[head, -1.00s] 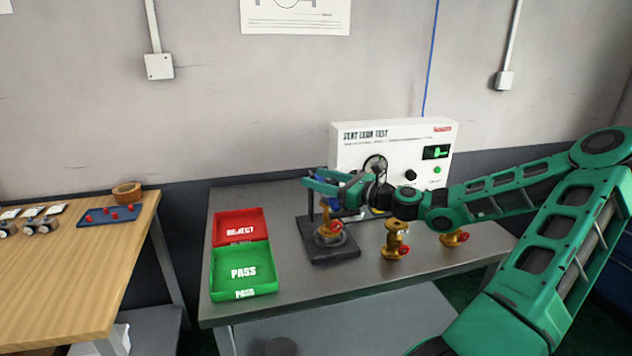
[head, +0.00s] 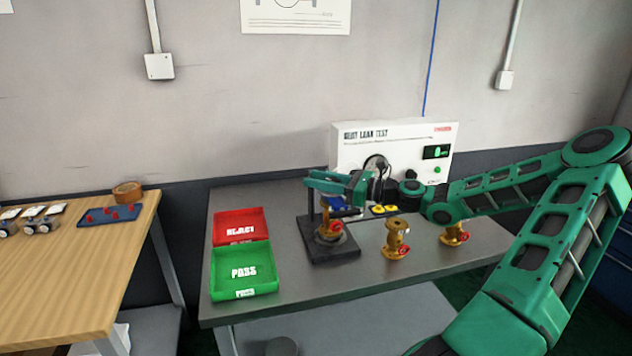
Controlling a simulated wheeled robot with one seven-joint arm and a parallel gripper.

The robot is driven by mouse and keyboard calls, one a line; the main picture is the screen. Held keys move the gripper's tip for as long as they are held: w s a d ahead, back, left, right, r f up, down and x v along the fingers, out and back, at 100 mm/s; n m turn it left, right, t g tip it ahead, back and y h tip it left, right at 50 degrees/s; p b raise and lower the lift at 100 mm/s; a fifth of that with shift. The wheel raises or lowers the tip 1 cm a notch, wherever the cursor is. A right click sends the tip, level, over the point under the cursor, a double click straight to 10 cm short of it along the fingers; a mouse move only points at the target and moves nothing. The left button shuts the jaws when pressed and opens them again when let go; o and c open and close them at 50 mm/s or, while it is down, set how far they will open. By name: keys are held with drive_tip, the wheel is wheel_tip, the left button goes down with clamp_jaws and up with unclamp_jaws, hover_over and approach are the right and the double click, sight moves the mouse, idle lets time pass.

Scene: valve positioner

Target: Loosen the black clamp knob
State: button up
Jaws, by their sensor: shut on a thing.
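The black clamp stand (head: 332,248) stands on the grey metal table with a brass valve (head: 331,229) in it. The valve has a red handle. My gripper (head: 318,183) is at the top of the stand, above the valve, coming in from the right. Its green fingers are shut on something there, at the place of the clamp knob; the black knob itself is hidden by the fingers.
A white leak test box (head: 400,135) stands behind the gripper. Brass valves (head: 396,240) and (head: 454,234) stand to the right of the clamp. A red reject tray (head: 240,225) and a green pass tray (head: 245,272) lie to the left. The table's front is clear.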

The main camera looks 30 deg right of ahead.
drive_tip(key=shift+s+a+n+g+y, duration=0.2)
drive_tip(key=shift+s+n+g+y, duration=0.3)
drive_tip(key=shift+n+g+y, duration=1.25)
drive_tip(key=shift+s+a+n+g+y, duration=0.2)
drive_tip(key=shift+s+n+g+y, duration=0.4)
drive_tip(key=shift+n+g, duration=2.25)
drive_tip(key=shift+s+a+n+g+y, duration=0.35)
drive_tip(key=shift+n+g+y, duration=0.9)
drive_tip(key=shift+g, duration=2.15)
drive_tip(key=shift+s+d, duration=0.15)
drive_tip(key=shift+d, duration=0.05)
drive_tip(key=o, duration=1.1)
drive_tip(key=shift+c, duration=0.2)
